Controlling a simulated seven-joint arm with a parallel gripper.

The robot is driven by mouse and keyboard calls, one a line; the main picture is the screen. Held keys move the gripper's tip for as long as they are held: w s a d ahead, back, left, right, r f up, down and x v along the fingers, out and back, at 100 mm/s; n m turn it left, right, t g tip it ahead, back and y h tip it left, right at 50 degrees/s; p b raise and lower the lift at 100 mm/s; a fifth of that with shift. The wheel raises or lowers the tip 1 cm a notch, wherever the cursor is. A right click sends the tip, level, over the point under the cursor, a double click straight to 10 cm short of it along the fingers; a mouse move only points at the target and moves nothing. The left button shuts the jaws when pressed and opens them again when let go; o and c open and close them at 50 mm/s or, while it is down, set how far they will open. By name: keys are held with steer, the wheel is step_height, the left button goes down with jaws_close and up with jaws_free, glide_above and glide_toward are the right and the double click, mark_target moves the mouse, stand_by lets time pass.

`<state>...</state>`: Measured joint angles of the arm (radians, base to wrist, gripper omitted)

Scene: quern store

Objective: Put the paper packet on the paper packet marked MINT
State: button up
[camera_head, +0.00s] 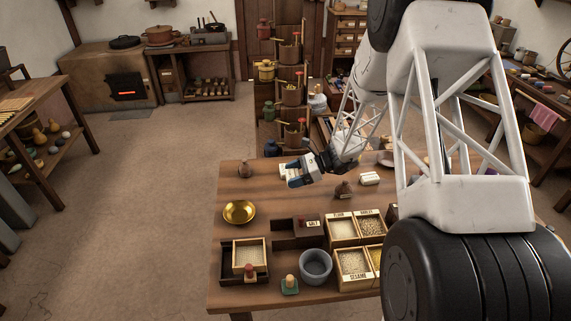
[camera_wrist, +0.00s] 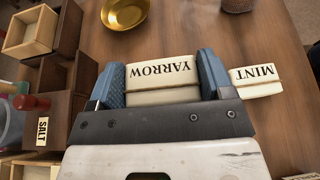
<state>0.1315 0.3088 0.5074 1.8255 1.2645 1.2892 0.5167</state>
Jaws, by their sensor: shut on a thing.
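The paper packet marked YARROW (camera_wrist: 162,80) is cream-coloured and sits between the two blue fingers of my gripper (camera_wrist: 164,84). The packet marked MINT (camera_wrist: 256,80) lies on the table just right of the right finger in the wrist view, partly covered by that finger. In the head view my gripper (camera_head: 292,174) is over the back left part of the table (camera_head: 225,182), with pale packet surface showing beside its fingers. The lettering there is too small to read. I cannot tell how high the held packet is above the table.
A brass bowl (camera_head: 240,212), a dark open box marked SALT (camera_head: 285,236), grain boxes and a grey pot (camera_head: 316,264) stand towards the front. A brown jar (camera_head: 245,170) is left of my gripper, and another pale packet (camera_head: 370,178) lies to its right.

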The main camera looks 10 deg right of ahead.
steer(key=w, duration=0.4)
steer(key=w+f, duration=0.1)
steer(key=w, duration=0.3)
steer(key=w+a, duration=0.1)
steer(key=w, duration=0.3)
steer(key=shift+w+a+f, duration=0.1)
steer(key=shift+w+f, duration=0.05)
steer(key=shift+w, duration=0.2)
steer(key=shift+f, duration=1.75)
steer(key=shift+f, duration=0.15)
steer(key=o, duration=0.9)
